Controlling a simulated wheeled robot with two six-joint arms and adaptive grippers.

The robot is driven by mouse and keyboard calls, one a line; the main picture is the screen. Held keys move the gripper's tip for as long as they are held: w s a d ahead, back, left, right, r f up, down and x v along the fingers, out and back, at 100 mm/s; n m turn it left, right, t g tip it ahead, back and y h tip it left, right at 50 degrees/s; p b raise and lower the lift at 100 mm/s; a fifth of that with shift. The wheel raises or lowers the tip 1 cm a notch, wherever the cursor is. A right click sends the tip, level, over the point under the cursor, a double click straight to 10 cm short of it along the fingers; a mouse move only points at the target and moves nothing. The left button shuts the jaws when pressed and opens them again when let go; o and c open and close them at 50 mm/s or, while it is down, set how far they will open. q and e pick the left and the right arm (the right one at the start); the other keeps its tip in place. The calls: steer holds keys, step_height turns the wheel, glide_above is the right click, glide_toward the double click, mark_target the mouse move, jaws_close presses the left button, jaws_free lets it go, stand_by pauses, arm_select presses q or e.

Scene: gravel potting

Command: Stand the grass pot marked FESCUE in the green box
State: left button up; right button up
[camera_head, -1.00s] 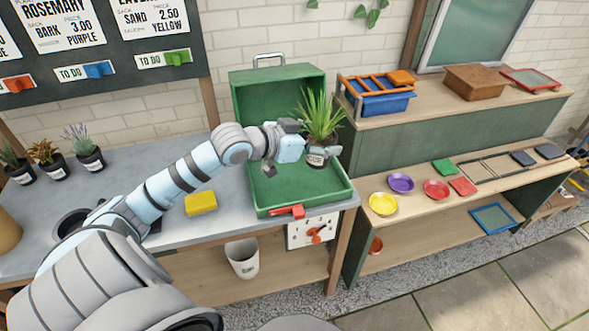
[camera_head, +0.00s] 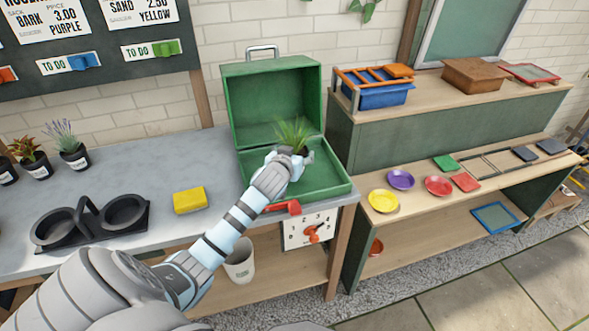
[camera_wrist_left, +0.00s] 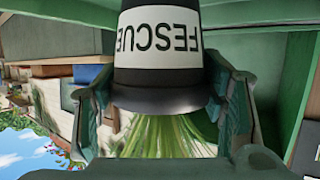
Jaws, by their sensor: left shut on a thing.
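The grass pot marked FESCUE shows close up and upside down in the left wrist view (camera_wrist_left: 158,42), a black pot with a white label. Its green grass (camera_head: 294,131) shows in the head view, above my left gripper (camera_head: 297,160). The gripper is shut on the pot, with a finger on each side of its rim. The open green box (camera_head: 325,184) stands at the worktop's right end, lid raised at the back. The pot is over or within the box's base; I cannot tell whether it touches the floor. My right gripper is out of view.
A yellow sponge-like block (camera_head: 189,200) and a black two-ring holder (camera_head: 92,222) lie left of the box. Other potted plants (camera_head: 72,147) stand at the far left. A red latch (camera_head: 283,208) is on the box's front. Colored saucers (camera_head: 383,201) sit on the right bench.

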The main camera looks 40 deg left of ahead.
arm_select(q)
step_height(320, 180, down, 4)
steer(key=shift+r+b, duration=0.25)
steer(key=shift+b, duration=0.2)
steer(key=shift+f, duration=0.1)
steer(key=shift+f, duration=0.15)
steer(key=o, duration=1.4)
steer(key=shift+s, duration=0.1)
